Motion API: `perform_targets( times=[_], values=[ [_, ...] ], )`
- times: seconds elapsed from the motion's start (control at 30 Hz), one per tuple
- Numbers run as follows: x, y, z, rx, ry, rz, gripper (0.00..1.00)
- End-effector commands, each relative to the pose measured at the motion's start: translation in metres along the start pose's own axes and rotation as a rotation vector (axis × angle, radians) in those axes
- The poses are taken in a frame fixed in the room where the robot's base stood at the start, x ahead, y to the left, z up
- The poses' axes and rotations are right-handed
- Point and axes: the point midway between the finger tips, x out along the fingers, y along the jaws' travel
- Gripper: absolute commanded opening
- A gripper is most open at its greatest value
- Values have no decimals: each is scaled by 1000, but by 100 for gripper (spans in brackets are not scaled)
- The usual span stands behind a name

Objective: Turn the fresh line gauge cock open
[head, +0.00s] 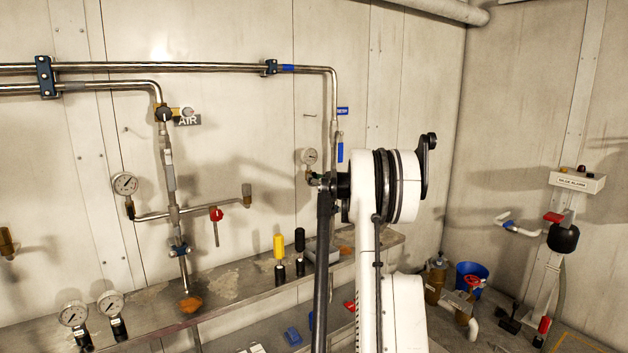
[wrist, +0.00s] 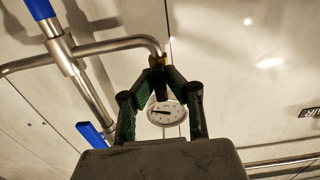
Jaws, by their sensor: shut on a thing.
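The fresh line is the pipe coming down by the blue FRESH label (head: 343,111) in the head view. Its small round gauge (head: 310,156) hangs just left of my arm. In the wrist view the gauge (wrist: 166,113) shows between my green fingers. My gripper (wrist: 158,72) is shut at the pipe elbow's end, on a small dark and brass fitting (wrist: 157,61) that appears to be the gauge cock. The fingertips cover most of it, so its handle angle cannot be told. In the head view my arm hides much of this spot.
A blue-marked part (head: 340,152) is on the fresh pipe. Left of it are the AIR line (head: 169,180), a larger gauge (head: 125,184) and a red-handled valve (head: 216,215). Yellow and black handles (head: 279,246) stand on the bench (head: 230,288) below.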

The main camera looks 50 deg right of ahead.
Motion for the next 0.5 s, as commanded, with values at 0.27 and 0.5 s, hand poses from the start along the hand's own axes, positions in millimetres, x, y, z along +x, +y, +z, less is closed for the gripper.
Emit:
perform_targets(
  times=[0.27, 0.5],
  values=[
    [0, 0, 1, -8, -1, -1, 0],
    [0, 0, 1, -7, -1, -1, 21]
  ],
)
